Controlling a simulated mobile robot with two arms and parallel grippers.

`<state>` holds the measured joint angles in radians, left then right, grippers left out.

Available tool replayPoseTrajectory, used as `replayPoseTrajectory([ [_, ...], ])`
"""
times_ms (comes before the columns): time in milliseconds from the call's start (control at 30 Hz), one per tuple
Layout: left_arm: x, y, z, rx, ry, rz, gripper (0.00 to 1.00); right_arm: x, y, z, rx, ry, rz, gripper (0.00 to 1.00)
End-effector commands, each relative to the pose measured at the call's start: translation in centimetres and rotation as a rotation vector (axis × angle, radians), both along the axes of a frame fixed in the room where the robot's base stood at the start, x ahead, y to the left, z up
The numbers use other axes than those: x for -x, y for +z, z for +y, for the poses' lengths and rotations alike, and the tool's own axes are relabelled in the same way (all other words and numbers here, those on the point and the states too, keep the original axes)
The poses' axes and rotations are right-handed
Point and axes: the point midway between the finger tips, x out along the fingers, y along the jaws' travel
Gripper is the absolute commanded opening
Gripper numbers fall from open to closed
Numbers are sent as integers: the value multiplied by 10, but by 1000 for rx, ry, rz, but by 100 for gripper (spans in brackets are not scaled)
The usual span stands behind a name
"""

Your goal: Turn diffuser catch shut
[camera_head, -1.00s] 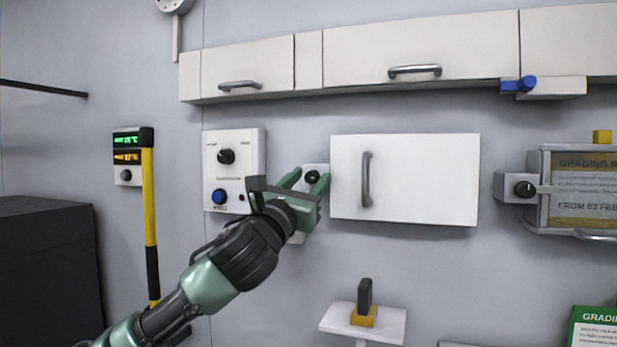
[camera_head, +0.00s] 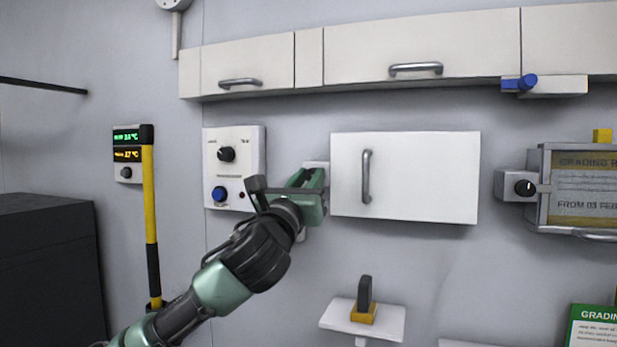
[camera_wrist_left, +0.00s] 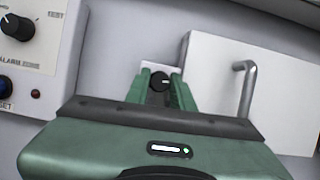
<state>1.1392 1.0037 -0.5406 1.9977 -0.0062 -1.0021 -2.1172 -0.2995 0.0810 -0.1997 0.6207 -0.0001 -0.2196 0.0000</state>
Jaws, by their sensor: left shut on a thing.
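The white door panel (camera_head: 420,180) with a grey vertical handle (camera_head: 367,177) is flat on the wall. At its left edge is a small pale catch plate (camera_head: 316,166), mostly behind my left gripper (camera_head: 309,179). The wrist view shows the catch's round black knob (camera_wrist_left: 159,81) between the two green fingers of my left gripper (camera_wrist_left: 161,88). The fingers are shut on the knob. In the head view the knob is hidden by the gripper. The knob's turn angle cannot be made out. My right gripper is not in view.
A control box (camera_head: 233,168) with a black dial and blue button is close on the left. A yellow-handled tool (camera_head: 150,215) hangs farther left. Cabinets (camera_head: 420,48) run above. A small shelf (camera_head: 385,322) juts out below. A framed notice (camera_head: 583,188) is at right.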

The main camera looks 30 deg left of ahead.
Motion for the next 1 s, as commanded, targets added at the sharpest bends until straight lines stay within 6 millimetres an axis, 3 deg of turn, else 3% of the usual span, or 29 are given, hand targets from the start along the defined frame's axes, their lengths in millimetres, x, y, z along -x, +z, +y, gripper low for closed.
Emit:
replayPoseTrajectory([
  [1000,-2,3,-5,936,-1,-221,0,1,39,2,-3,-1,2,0],
])
